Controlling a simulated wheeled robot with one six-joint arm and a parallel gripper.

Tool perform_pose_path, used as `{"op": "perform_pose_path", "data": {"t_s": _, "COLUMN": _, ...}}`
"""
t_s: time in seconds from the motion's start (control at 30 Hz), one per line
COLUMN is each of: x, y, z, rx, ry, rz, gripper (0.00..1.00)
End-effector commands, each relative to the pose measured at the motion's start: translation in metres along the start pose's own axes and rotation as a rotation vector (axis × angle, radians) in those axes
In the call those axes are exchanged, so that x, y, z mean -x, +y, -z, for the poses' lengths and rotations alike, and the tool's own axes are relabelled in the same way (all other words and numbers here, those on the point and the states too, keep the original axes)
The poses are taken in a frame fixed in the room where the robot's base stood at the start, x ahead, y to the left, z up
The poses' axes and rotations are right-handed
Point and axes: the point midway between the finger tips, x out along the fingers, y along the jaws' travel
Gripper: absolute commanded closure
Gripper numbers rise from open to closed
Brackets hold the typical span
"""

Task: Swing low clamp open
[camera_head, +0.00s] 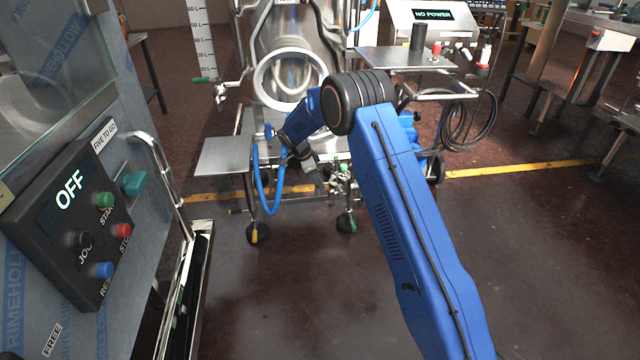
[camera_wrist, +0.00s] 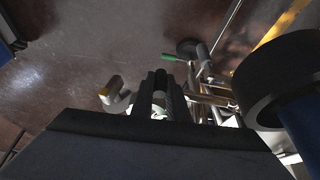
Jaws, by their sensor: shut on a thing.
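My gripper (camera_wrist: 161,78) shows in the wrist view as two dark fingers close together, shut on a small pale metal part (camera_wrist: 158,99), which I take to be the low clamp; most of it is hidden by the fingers. Metal pipe fittings (camera_wrist: 212,97) lie just right of the fingers. In the head view, my blue arm reaches to the front of the steel vessel (camera_head: 322,28), and my wrist points down near the low fittings (camera_head: 342,178) under it. The clamp itself is too small to make out there.
A round steel port ring (camera_head: 258,82) faces forward. A side shelf (camera_head: 222,155) and castors (camera_head: 257,233) stand left of my wrist. A control panel (camera_head: 62,215) reading OFF is close at left. A NO POWER console (camera_head: 432,17) is at the back right.

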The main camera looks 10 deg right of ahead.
Motion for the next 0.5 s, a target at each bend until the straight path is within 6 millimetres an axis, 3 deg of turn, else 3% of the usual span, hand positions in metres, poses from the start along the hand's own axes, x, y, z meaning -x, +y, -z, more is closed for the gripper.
{"op": "perform_pose_path", "data": {"t_s": 0.37, "x": -0.0002, "y": -0.0004, "z": 0.0002, "rx": -0.003, "ry": 0.0, "rz": -0.001, "gripper": 1.0}}
{"op": "perform_pose_path", "data": {"t_s": 0.4, "x": -0.0002, "y": -0.0003, "z": 0.0003, "rx": -0.003, "ry": 0.0, "rz": -0.001, "gripper": 0.79}}
{"op": "perform_pose_path", "data": {"t_s": 0.47, "x": -0.0002, "y": -0.0003, "z": 0.0003, "rx": -0.003, "ry": 0.0, "rz": -0.001, "gripper": 0.67}}
{"op": "perform_pose_path", "data": {"t_s": 0.5, "x": -0.0001, "y": -0.0003, "z": 0.0002, "rx": -0.003, "ry": 0.0, "rz": -0.001, "gripper": 0.67}}
